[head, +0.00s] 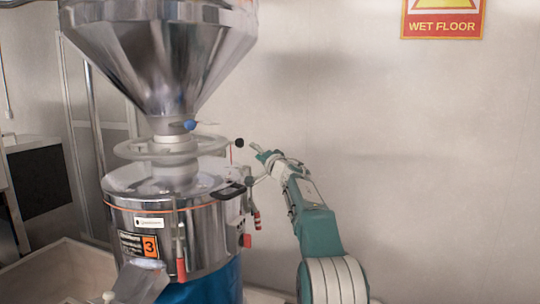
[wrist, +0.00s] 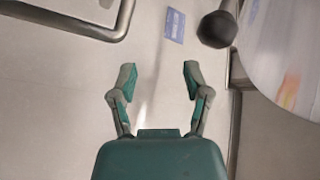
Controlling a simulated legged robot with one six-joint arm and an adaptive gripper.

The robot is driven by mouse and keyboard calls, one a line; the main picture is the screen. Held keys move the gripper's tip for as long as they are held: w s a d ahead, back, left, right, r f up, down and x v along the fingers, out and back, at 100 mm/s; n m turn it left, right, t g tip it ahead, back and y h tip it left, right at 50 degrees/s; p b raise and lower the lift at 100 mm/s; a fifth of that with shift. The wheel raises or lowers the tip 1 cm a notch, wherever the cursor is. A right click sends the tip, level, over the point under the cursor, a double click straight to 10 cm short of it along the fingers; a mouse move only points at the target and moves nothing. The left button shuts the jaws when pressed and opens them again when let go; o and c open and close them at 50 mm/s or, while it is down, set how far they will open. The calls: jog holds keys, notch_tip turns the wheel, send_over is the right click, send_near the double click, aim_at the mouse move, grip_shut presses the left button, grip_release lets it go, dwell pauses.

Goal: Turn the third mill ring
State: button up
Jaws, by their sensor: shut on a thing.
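The mill (head: 205,228) is a steel drum with an orange "3" label and a large steel hopper (head: 155,50) above it. A pale ring (head: 135,150) circles the neck between hopper and drum. A black ball knob (head: 239,143) stands at the ring's right side. My gripper (head: 259,152) is just right of the knob, pointing toward the mill. In the wrist view, the fingers of my gripper (wrist: 159,75) are parted, with only wall seen between them. The knob (wrist: 217,29) is beyond and right of the fingertips, apart from them.
A blue ball knob (head: 190,125) sits on the neck below the hopper. Red-handled latches (head: 181,255) are on the drum. A metal spout (head: 138,283) sticks out at the front. A wet-floor sign (head: 443,20) hangs on the wall. The space right of my arm looks clear.

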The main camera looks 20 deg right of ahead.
jog(key=shift+s+d, duration=0.65)
jog(key=shift+s, duration=0.3)
jog(key=shift+s+d, duration=0.65)
jog(key=shift+s, duration=0.25)
jog(key=v, duration=1.2)
jog(key=shift+w+d+f, duration=0.1)
